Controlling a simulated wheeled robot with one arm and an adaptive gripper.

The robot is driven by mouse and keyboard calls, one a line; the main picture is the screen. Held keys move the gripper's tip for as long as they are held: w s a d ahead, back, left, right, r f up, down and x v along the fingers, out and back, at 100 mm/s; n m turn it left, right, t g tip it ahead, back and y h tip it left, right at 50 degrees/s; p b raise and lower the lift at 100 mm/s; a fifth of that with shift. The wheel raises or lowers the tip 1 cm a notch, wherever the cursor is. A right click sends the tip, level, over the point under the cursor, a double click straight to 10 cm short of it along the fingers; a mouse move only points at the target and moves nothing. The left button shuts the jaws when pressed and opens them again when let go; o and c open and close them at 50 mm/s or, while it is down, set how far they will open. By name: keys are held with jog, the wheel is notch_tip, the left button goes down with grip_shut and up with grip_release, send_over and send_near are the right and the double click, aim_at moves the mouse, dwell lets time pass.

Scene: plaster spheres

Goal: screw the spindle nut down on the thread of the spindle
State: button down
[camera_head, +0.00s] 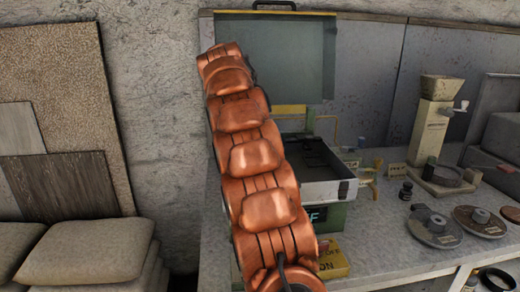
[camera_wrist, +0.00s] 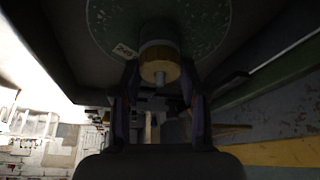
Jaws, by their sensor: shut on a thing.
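Behind the nut is a green speckled disc (camera_wrist: 205,25) with a small pale label. My gripper (camera_wrist: 159,84) has one dark finger on each side of the nut and is shut on it. The wrist picture is dark, so the finger contact and the gap between nut and disc are hard to see. In the head view my copper arm hides the gripper, nut and spindle.
An open case (camera_head: 319,192) with a raised lid stands on the grey workbench (camera_head: 385,255). To its right are grinding discs (camera_head: 435,228), a small dark jar (camera_head: 406,190) and a beige hand-cranked machine (camera_head: 431,120). Sacks (camera_head: 88,252) and leaning panels (camera_head: 60,150) are on the left.

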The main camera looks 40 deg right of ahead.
jog(key=c, duration=1)
grip_release()
jog(key=shift+s+d, duration=0.2)
jog(key=shift+s, duration=0.4)
jog(key=shift+o, duration=0.9)
jog(key=shift+s+d, duration=0.1)
jog(key=shift+o, duration=1.4)
jog(key=shift+r, duration=0.15)
jog(key=shift+w+a, duration=0.2)
jog(key=shift+w, duration=0.05)
jog(key=shift+w, duration=0.1)
jog(key=shift+c, duration=1.4)
